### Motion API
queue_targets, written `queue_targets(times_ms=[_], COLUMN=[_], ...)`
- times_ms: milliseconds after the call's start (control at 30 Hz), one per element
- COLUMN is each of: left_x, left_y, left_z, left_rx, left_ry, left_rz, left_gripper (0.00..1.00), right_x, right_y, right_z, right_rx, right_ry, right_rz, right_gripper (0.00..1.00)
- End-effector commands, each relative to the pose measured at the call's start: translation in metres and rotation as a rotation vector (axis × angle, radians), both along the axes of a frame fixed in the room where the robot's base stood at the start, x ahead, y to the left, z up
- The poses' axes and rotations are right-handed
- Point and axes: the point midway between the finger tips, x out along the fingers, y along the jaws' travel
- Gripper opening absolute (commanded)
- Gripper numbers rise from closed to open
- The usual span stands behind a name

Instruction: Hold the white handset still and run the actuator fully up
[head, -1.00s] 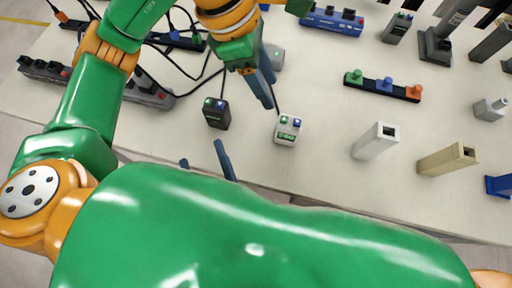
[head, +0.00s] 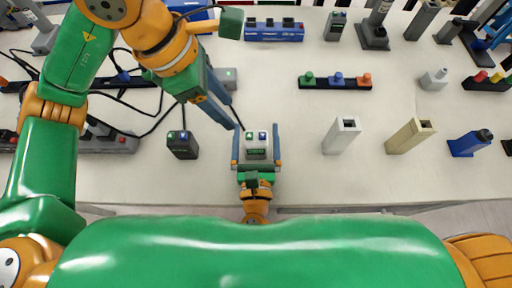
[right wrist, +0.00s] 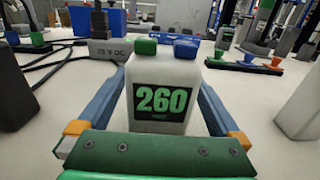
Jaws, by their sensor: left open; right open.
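The white handset (head: 256,147) stands upright near the table's front edge, with a green and a blue button on top. In the right wrist view the handset (right wrist: 160,95) shows a green 260 on a black display. My right gripper (head: 256,145) is open, with one finger on each side of the handset; small gaps show beside it. My left gripper (head: 233,124) is open above and just left of the handset, its fingers pointing down toward it. Which column is the handset's actuator I cannot tell.
A dark handset (head: 183,145) stands to the left. A grey 24 V DC box (right wrist: 112,49) and cables lie behind. A white column (head: 341,135) and a beige column (head: 410,135) stand to the right. A strip with coloured knobs (head: 335,82) lies behind them.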

Motion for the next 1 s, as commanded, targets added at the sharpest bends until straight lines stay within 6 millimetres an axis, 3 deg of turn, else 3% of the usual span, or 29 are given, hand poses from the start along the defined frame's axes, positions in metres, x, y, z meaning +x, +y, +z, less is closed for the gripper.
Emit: queue_targets(times_ms=[267,600,633,800,1000], left_x=[0.0,0.0,0.0,0.0,0.0], left_y=[0.0,0.0,0.0,0.0,0.0], left_z=[0.0,0.0,0.0,0.0,0.0], left_rx=[0.0,0.0,0.0,0.0,0.0], left_ry=[0.0,0.0,0.0,0.0,0.0], left_rz=[0.0,0.0,0.0,0.0,0.0], left_gripper=[0.5,0.5,0.47,0.01,0.0], right_x=[0.0027,0.0024,0.0024,0.0023,0.0023], right_y=[0.0,0.0,0.0,0.0001,0.0001], right_z=[-0.0001,-0.0001,-0.0001,-0.0001,-0.0001], right_rx=[-0.001,-0.001,-0.001,-0.001,-0.001], right_ry=[0.0,0.0,0.0,0.0,0.0], right_rz=[0.0,0.0,0.0,0.0,0.001], right_gripper=[1.0,0.08,0.04,0.04,0.04])
